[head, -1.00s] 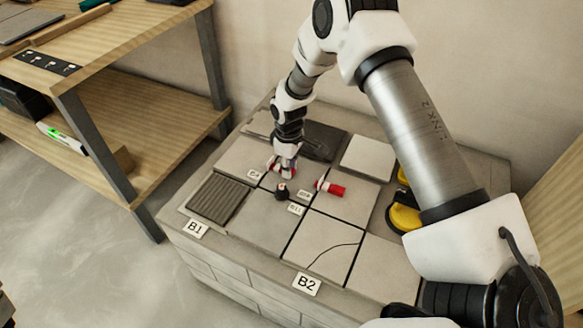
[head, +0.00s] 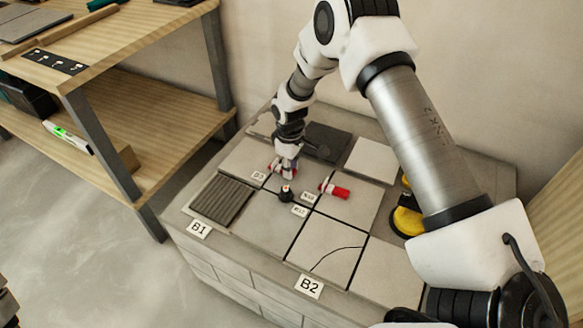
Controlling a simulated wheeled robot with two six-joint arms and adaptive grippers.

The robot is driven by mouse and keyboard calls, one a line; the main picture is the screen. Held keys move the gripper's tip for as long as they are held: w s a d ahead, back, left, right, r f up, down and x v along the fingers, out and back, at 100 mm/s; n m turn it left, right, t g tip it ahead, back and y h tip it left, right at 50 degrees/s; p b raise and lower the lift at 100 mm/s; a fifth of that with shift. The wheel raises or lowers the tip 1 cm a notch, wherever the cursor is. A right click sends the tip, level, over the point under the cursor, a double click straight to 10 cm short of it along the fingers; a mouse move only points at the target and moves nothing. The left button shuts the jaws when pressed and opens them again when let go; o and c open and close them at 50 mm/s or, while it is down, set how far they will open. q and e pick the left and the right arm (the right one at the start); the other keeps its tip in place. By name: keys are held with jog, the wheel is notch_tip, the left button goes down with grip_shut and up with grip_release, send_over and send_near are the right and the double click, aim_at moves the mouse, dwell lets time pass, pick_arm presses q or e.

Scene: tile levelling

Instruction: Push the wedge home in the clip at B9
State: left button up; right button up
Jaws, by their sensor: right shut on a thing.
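My right gripper (head: 284,173) reaches down to the tiles near the middle of the slab. It is shut on a red wedge (head: 273,168), which shows in small parts beside the fingers. The fingers hide most of the wedge and any clip under it, so I cannot tell how deep the wedge sits. A small tag (head: 259,176) lies just left of the fingertips; its text is too small to read surely. Another red wedge (head: 340,192) lies at a white clip (head: 325,184) to the right. My left gripper is not in view.
A ribbed grey tile (head: 222,199) lies to the left, a cracked tile (head: 327,247) in front. A yellow and black tool (head: 407,221) lies right, near my arm. A wooden shelf (head: 150,120) stands left.

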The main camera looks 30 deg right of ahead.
jog(key=shift+w+a, duration=0.35)
jog(key=shift+w, duration=0.3)
dwell(0.8)
jog(key=o, duration=0.9)
jog(key=shift+c, duration=0.2)
